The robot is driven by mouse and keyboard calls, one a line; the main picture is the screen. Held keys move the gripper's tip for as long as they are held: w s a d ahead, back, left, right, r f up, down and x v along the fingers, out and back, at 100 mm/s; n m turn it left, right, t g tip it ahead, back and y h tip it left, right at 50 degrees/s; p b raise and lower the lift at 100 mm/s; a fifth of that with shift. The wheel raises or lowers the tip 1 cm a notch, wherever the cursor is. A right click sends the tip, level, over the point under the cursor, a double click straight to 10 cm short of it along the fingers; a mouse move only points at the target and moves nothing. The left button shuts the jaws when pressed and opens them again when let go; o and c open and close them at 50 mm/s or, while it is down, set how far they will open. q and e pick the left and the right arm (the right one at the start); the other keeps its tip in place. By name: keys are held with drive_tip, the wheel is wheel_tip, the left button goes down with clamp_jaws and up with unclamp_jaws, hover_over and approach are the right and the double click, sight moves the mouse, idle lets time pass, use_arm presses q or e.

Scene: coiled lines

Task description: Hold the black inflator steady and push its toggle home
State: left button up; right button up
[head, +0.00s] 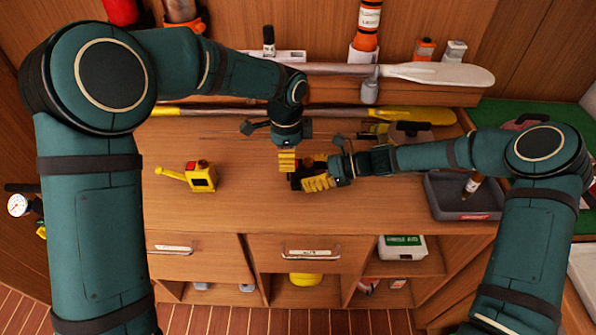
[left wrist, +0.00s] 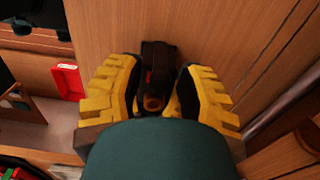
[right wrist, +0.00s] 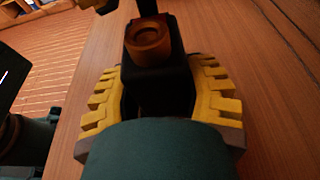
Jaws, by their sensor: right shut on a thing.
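The black inflator (head: 297,181) is at the middle of the wooden bench, partly hidden by my grippers. My right gripper (head: 312,182) is shut on its body from the right; the right wrist view shows the black body (right wrist: 156,82) between the yellow fingers. An orange-brown round toggle (right wrist: 148,43) stands at the inflator's end there, and also shows in the left wrist view (left wrist: 153,102). My left gripper (head: 287,162) points down just over the inflator. Its fingers are apart on either side of the inflator (left wrist: 158,62), with gaps showing, so it is open.
A grey tray (head: 440,208) holds a bottle at the right. A yellow paddle (head: 425,115) and a white paddle (head: 440,74) lie along the back. The bench front is clear.

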idle(0.3)
use_arm(q)
drive_tip(key=shift+r, duration=2.5)
drive_tip(key=shift+r, duration=0.1)
wheel_tip(320, 180, up, 12)
use_arm(e)
drive_tip(key=o, duration=1.1)
drive_tip(key=shift+c, duration=0.2)
